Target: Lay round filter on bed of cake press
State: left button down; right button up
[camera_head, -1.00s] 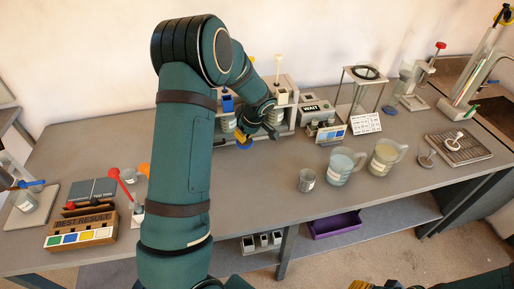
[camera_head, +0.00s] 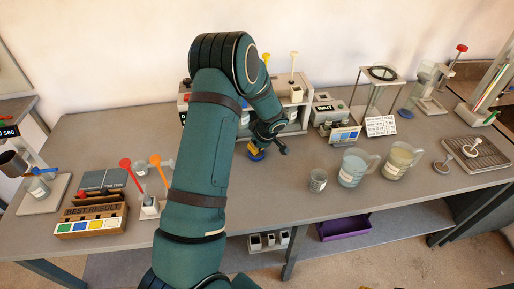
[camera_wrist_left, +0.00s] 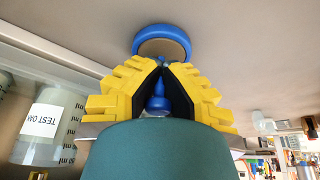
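My left gripper (camera_wrist_left: 160,65) has its yellow fingers closed around a blue handle (camera_wrist_left: 158,92). Above its tips in the left wrist view is a round piece (camera_wrist_left: 160,30) with a blue rim and a tan-grey face, seemingly joined to the handle; I cannot tell for sure that it is the filter. In the head view the gripper (camera_head: 262,146) is over the bench, with the blue round piece (camera_head: 257,156) at or just above the surface. A grey device with a red knob (camera_head: 461,48) at the back right may be the cake press; its bed is not clear. My right gripper is out of view.
A rack (camera_head: 296,98) stands behind the gripper. A small beaker (camera_head: 318,180) and two jugs (camera_head: 354,166) stand right of it. A ring stand (camera_head: 382,74) and a drain tray (camera_head: 482,155) are farther right. Bench front by the beaker is clear.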

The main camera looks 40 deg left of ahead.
pick_arm(q)
jog(key=c, duration=1.1)
grip_release()
jog(key=shift+f, duration=0.1)
jog(key=shift+c, duration=0.2)
